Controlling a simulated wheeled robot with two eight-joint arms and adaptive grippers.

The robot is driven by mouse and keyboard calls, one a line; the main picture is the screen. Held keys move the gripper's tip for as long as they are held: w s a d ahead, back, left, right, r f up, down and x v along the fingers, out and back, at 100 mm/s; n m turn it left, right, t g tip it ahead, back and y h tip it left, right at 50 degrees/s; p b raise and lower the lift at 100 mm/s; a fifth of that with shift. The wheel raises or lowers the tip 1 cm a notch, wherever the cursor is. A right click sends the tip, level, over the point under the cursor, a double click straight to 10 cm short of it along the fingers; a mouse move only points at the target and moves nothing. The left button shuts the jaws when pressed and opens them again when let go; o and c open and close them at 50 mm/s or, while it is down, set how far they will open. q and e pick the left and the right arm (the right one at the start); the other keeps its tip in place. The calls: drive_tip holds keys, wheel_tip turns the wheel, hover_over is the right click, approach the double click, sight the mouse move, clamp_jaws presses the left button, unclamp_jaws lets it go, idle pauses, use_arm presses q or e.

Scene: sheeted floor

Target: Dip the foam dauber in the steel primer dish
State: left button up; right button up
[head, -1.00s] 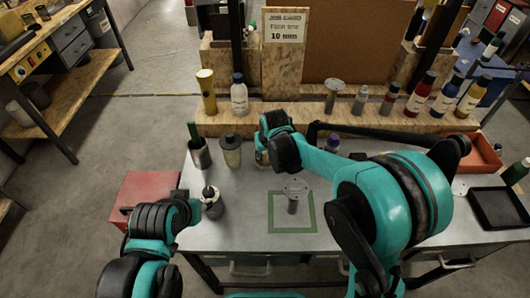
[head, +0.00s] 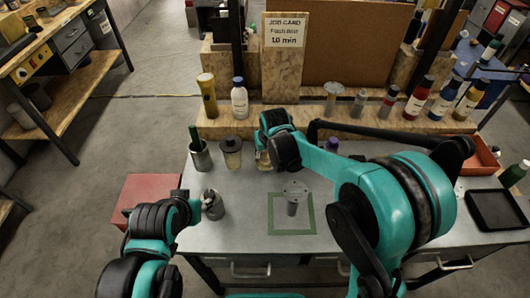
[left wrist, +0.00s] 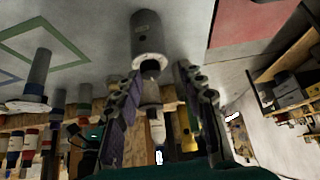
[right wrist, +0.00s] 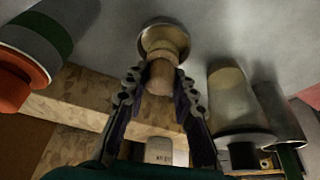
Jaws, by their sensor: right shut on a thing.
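My right gripper (right wrist: 160,98) is shut on a tan, wooden-looking handle (right wrist: 160,76), which I take to be the foam dauber's. Its far end meets a round steel rim (right wrist: 146,38), likely the primer dish, on the bench. The foam is hidden, and I cannot tell whether it touches the dish floor. In the head view the tan piece (head: 262,158) shows below the right gripper. My left gripper (left wrist: 158,88) is open and empty, with its fingers apart. A grey can (left wrist: 146,35) stands just beyond it; the can also shows in the head view (head: 213,206).
A flanged steel part (head: 293,190) stands inside a green square (head: 308,231). A lidded jar (head: 231,155) and a cup with a green handle (head: 201,158) stand left of the right gripper. Bottles line the wooden shelf (head: 300,118). A black tray (head: 497,209) lies at right.

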drive_tip(key=shift+r+p, duration=1.6)
drive_tip(key=shift+r, duration=0.9)
drive_tip(key=shift+f, duration=0.15)
